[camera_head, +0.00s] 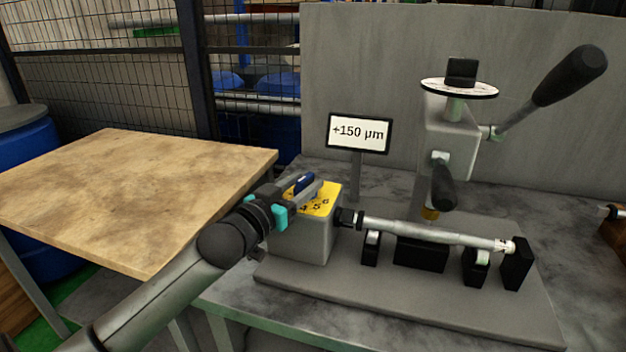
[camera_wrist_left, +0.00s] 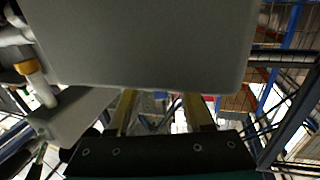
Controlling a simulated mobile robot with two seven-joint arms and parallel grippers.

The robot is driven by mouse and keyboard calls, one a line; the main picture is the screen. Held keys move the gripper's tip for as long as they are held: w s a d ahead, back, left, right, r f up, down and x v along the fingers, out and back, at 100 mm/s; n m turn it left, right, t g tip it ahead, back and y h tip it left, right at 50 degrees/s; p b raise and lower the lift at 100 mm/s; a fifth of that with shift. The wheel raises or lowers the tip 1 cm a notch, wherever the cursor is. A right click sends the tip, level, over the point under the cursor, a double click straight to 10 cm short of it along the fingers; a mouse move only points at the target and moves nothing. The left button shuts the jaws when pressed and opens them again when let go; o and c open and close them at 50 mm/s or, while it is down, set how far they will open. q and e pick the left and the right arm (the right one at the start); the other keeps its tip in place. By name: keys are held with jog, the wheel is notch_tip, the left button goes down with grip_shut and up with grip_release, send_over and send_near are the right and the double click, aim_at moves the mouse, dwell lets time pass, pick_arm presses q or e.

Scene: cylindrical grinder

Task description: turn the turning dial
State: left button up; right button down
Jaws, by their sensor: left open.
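The turning dial (camera_head: 303,182) is a small blue knob on the yellow numbered plate (camera_head: 326,200) on top of a grey box (camera_head: 308,240). The grey box also fills the top of the left wrist view (camera_wrist_left: 140,45). My left gripper (camera_head: 300,190) is open at the dial, its fingers reaching over the yellow plate and partly covering it. I cannot tell whether the fingers touch the dial. In the left wrist view two finger bars point at the box, and the dial is hidden.
A display (camera_head: 359,133) reads +150 µm behind the box. A metal shaft (camera_head: 430,234) lies on black supports to the right. A grinder head (camera_head: 450,140) with black-handled levers stands behind it. A wooden table (camera_head: 130,190) on the left is bare.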

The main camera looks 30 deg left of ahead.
aim_at(313, 176)
pick_arm(q)
jog(key=shift+w+b, duration=0.4)
jog(key=shift+w, duration=1.55)
jog(key=shift+c, duration=0.3)
grip_shut()
